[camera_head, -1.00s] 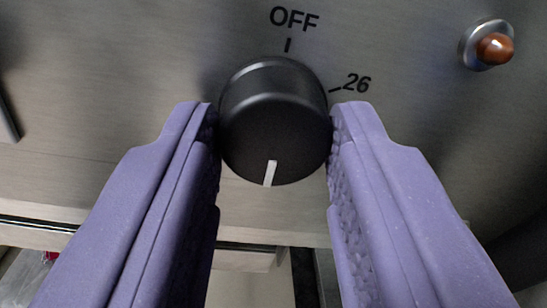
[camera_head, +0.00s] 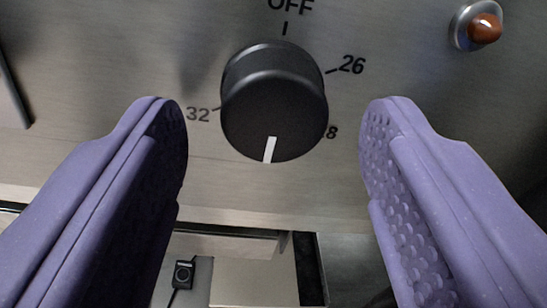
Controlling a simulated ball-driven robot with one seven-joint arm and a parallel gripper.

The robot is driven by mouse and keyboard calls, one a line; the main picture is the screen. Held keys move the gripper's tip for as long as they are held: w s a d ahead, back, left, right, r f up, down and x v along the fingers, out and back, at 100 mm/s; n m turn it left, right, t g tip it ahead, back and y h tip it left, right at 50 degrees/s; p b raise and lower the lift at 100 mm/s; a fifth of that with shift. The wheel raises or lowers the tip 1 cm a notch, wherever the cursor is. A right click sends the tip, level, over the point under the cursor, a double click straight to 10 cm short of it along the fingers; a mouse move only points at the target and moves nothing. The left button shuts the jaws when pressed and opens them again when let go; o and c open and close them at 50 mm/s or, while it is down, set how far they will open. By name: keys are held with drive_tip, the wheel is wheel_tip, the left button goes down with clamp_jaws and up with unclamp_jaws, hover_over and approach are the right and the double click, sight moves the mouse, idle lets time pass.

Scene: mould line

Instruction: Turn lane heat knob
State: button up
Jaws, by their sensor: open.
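The lane heat knob (camera_head: 274,102) is a black round dial on a brushed metal panel, in the upper middle of the view. Its white pointer mark is at the bottom, nearly opposite the OFF mark and tilted slightly left. The labels OFF, 26 and 32 show around it, and a partly hidden label ending in 8 shows at its lower right. My gripper (camera_head: 274,108) has two purple padded fingers, spread wide on either side of the knob. A clear gap shows between each finger and the knob, and nothing is held.
An orange-brown indicator lamp (camera_head: 484,28) in a metal ring sticks out of the panel (camera_head: 420,80) at the upper right. A dark slot or bar edge (camera_head: 14,90) is at the far left. Below the panel edge, a small black device with a cable (camera_head: 183,274) shows between the fingers.

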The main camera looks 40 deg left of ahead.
drive_tip(key=v, duration=0.7)
drive_tip(key=shift+p, duration=0.3)
